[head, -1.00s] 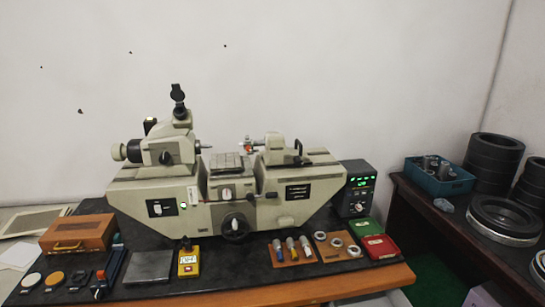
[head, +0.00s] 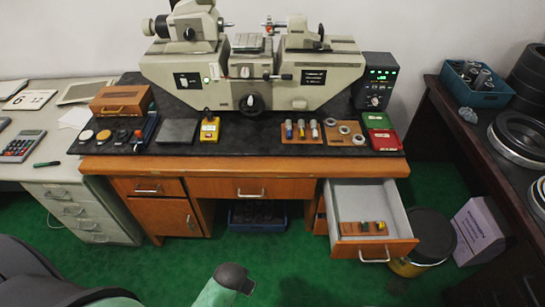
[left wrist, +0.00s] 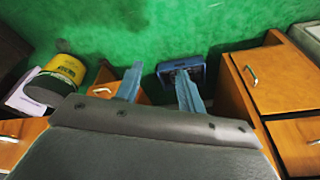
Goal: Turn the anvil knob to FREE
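The beige measuring machine (head: 205,67) stands on the dark mat of the desk. A large round knob with a dark rim (head: 252,103) is at its front centre, and a small black lever (head: 321,33) is on its right-hand block. I cannot tell which control is the anvil knob, and no FREE marking is readable. My left gripper (left wrist: 157,82) shows in the left wrist view with its two fingers apart and nothing between them, pointing toward the floor and drawers, away from the machine. My right gripper is not in view.
A drawer (head: 404,247) stands open at the desk's right. A yellow-and-black bin (head: 432,237) and a pale box (head: 479,230) are beside it.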

